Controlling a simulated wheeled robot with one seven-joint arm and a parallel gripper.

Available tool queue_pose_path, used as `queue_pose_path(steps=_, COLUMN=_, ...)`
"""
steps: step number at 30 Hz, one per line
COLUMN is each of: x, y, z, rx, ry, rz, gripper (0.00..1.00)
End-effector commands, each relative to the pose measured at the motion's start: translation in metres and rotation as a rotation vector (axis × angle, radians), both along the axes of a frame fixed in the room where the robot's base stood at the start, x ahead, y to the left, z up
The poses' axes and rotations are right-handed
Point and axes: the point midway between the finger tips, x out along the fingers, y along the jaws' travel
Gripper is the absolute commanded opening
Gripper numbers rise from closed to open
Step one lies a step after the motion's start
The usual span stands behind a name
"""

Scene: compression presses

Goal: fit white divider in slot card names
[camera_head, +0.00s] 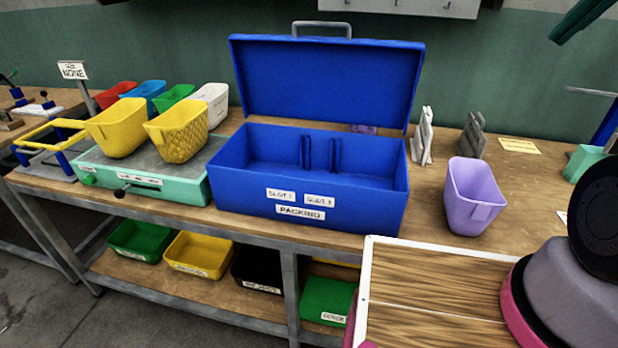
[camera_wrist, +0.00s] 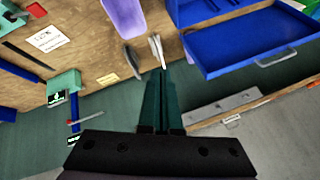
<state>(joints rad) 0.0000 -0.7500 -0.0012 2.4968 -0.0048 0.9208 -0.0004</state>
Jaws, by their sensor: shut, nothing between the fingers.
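The white divider (camera_head: 422,137) stands upright on the bench right of the blue box; it also shows in the wrist view (camera_wrist: 156,50). A grey divider (camera_head: 472,136) stands beside it. The open blue toolbox (camera_head: 250,196) has labels SLOT 1 (camera_head: 280,194) and SLOT 2 (camera_head: 319,200), with two upright blue ribs (camera_head: 306,153) inside. A yellow card (camera_head: 519,146) lies at the back right; its writing is too small to read. My gripper (camera_wrist: 161,76) is shut and empty, its dark green fingers in line with the white divider but apart from it; it also shows at the head view's top right (camera_head: 558,38).
A lilac bin (camera_head: 473,197) stands in front of the dividers. The toolbox's raised lid (camera_head: 325,80) is behind its tray. A teal press (camera_head: 140,180) with yellow bins is at left. A teal block (camera_head: 583,162) and a white card (camera_wrist: 48,38) are at right.

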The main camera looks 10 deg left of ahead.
Motion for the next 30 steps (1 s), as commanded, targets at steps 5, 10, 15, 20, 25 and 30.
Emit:
queue_pose_path(steps=5, x=0.000, y=0.000, z=0.000, rx=0.000, ry=0.000, rz=0.000, gripper=0.04)
queue_pose_path(steps=10, x=0.000, y=0.000, z=0.000, rx=0.000, ry=0.000, rz=0.000, gripper=0.48)
queue_pose_path(steps=15, x=0.013, y=-0.003, z=-0.002, rx=-0.045, ry=-0.015, rz=0.030, gripper=0.48)
queue_pose_path(steps=20, x=0.069, y=-0.016, z=-0.010, rx=-0.245, ry=-0.079, rz=0.179, gripper=0.48)
queue_pose_path(steps=25, x=0.150, y=-0.030, z=-0.031, rx=-0.540, ry=-0.172, rz=0.427, gripper=0.48)
queue_pose_path(steps=30, x=0.225, y=-0.037, z=-0.062, rx=-0.820, ry=-0.265, rz=0.688, gripper=0.48)
